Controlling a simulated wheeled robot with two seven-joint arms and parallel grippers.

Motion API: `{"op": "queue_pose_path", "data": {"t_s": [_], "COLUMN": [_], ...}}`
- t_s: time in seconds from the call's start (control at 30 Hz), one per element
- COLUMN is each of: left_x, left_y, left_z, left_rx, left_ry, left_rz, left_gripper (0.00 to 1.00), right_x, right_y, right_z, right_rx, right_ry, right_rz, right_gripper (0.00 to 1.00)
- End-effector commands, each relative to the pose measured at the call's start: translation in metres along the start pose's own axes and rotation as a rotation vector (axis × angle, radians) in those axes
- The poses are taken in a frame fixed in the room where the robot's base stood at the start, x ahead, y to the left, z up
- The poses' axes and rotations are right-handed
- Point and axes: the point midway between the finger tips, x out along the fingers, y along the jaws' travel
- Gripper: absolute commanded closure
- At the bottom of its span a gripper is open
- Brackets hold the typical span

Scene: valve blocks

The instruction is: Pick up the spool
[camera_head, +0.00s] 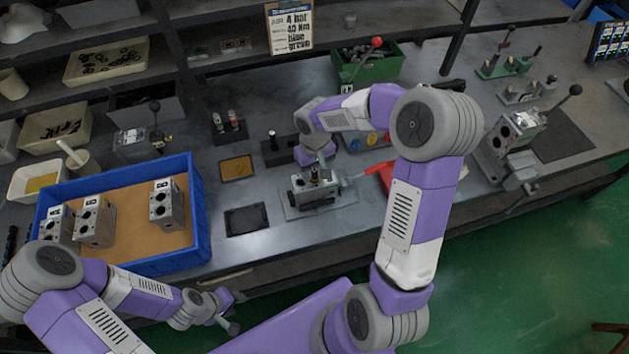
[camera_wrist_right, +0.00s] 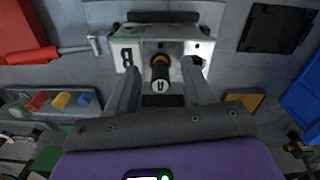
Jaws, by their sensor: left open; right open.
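In the right wrist view a dark spool (camera_wrist_right: 160,68) with an orange ring and a pale, slotted end stands between my right gripper's fingers (camera_wrist_right: 160,92). The fingers are open, one on each side, with gaps to the spool. Behind it is a grey metal valve block (camera_wrist_right: 125,45), also on the bench in the head view (camera_head: 318,193). Whether the spool sits in the block cannot be told. In the head view my right gripper (camera_head: 318,167) is just above that block and hides part of it. My left gripper (camera_head: 233,310) is open and empty in front of the bench.
A blue tray (camera_head: 203,208) with several valve blocks stands at the left. A dark mat (camera_head: 246,219) and an orange-brown pad (camera_head: 236,168) lie left of the block. A red item (camera_head: 388,176) lies to its right. A green bin (camera_head: 372,66) stands at the back.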

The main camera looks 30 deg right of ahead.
Motion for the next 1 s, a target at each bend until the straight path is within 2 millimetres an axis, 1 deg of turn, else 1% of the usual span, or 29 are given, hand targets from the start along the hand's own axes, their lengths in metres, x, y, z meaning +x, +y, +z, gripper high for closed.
{"op": "queue_pose_path", "data": {"t_s": [0.2,0.27,0.53,0.57,1.0], "left_x": [-0.0002,-0.0002,-0.0002,-0.0002,-0.0004], "left_y": [0.0002,0.0002,0.0002,0.0002,0.0002], "left_z": [0.0000,0.0000,0.0000,0.0000,0.0000], "left_rx": [0.000,0.000,0.000,0.000,0.000], "left_ry": [0.000,0.000,0.000,0.000,0.000], "left_rz": [0.000,0.000,0.000,0.000,0.000], "left_gripper": [0.57,0.57,0.57,0.57,0.57], "right_x": [0.0010,0.0009,0.0007,0.0007,-0.0005], "right_y": [-0.0002,-0.0002,-0.0002,-0.0002,-0.0002], "right_z": [0.0000,0.0000,0.0000,-0.0001,-0.0005], "right_rx": [-0.001,-0.001,-0.001,0.000,-0.001], "right_ry": [0.000,0.000,0.000,0.000,0.002], "right_rz": [0.000,0.000,0.000,0.000,0.000], "right_gripper": [0.49,0.57,0.98,1.00,1.00]}}
